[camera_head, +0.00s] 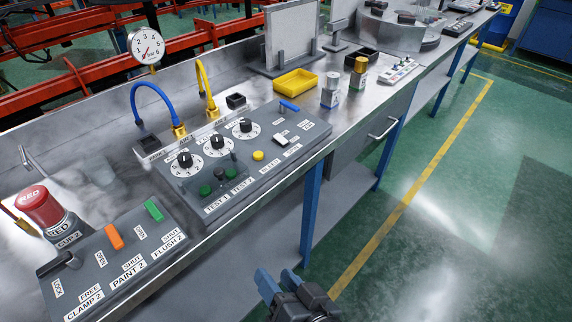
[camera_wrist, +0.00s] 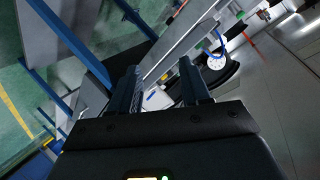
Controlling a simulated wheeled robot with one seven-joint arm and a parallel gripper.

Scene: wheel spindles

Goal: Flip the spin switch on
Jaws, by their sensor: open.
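A grey control panel (camera_head: 225,185) lies on the metal bench in the head view. It carries three black dials, a yellow button (camera_head: 258,155), two green buttons above labels TEST 1 and TEST 2, a white rocker switch (camera_head: 280,140) and a blue lever (camera_head: 289,105). I cannot read a spin label, so I cannot tell which control is the spin switch. My gripper (camera_head: 279,279) is low in front of the bench, over the floor, well apart from the panel. In the wrist view my gripper (camera_wrist: 160,92) has its two fingers apart with nothing held between them.
A nearer panel (camera_head: 115,260) has black, orange and green levers. A red-topped cup (camera_head: 42,208), a yellow tray (camera_head: 296,82) and two small canisters stand on the bench. Blue bench legs (camera_head: 312,205) and a lower shelf are beside my gripper. The green floor to the right is clear.

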